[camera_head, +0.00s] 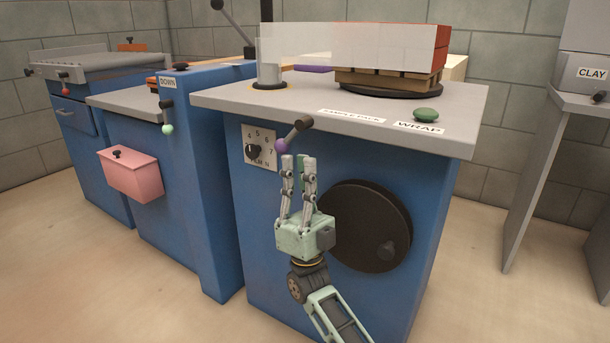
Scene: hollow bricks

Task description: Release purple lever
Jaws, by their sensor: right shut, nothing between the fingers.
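The purple lever is a dark arm with a purple ball (282,146) at its lower end, on the blue front of the wrapping bench, just under the tabletop. The arm slants from upper right down to the ball at lower left. My right gripper (298,163) points up, its fingertips just below and right of the ball in the picture. Its fingers are shut with nothing between them. The ball shows whole and is not held; I cannot tell whether a fingertip touches it. My left gripper is not in view.
A numbered dial (254,150) sits left of the lever, and a large dark handwheel (368,228) lies right of my gripper. The grey tabletop (230,97) overhangs above. A green WRAP button (427,115) and bricks on a pallet (388,82) stand on top.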

